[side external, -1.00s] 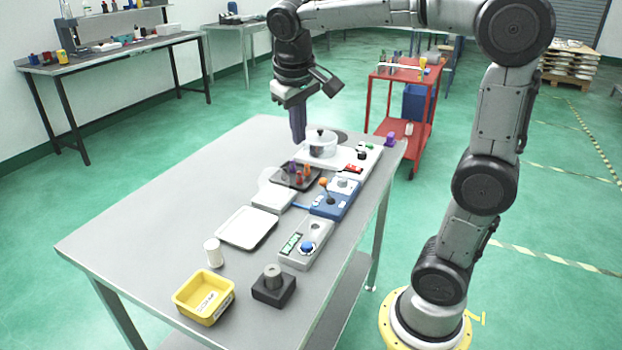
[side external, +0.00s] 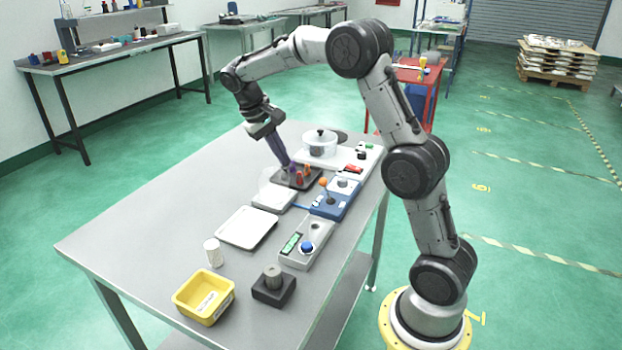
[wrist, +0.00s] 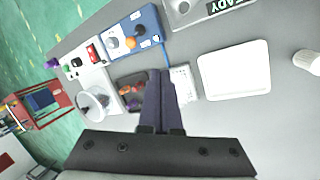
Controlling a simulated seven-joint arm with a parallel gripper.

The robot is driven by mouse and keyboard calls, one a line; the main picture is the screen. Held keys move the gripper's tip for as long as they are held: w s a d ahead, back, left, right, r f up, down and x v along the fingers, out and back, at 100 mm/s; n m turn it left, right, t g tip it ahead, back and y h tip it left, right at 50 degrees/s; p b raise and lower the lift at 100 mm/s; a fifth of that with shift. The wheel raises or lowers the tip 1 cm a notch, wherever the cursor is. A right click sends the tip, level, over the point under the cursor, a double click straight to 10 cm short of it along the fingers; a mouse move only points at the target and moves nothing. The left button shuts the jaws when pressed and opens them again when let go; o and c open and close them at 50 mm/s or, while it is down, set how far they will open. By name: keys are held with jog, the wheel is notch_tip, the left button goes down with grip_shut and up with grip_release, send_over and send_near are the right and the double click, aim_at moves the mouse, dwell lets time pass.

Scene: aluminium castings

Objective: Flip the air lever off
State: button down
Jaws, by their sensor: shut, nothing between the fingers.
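A dark panel (side external: 285,183) with several small levers, purple, red and orange, lies on the table; it also shows in the wrist view (wrist: 124,80). A blue box (side external: 346,205) carries a stalk topped by an orange ball (side external: 323,182); in the wrist view the box (wrist: 147,20) is above the panel. I cannot read which lever is marked air. My gripper (side external: 288,166) is shut and empty, its purple fingers slanting down to the panel's far-left side. In the wrist view its fingertips (wrist: 160,74) are beside the panel's right edge and hide part of it. Contact cannot be told.
A clear lidded pot (side external: 320,148) stands behind the panel. A white tray (side external: 247,228), a grey box with a blue button (side external: 307,247), a white cup (side external: 213,252) and a yellow bin (side external: 204,297) stand nearer. The table's left side is clear.

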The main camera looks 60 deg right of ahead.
jog(key=shift+f, duration=0.15)
send_near(326, 190)
jog(key=f, duration=0.4)
jog(key=shift+w+d+f, duration=0.3)
jog(key=shift+w+f, duration=0.1)
dwell(0.3)
jog(key=shift+s+r+t, duration=0.15)
jog(key=shift+s+t, duration=0.1)
jog(key=shift+t, duration=0.05)
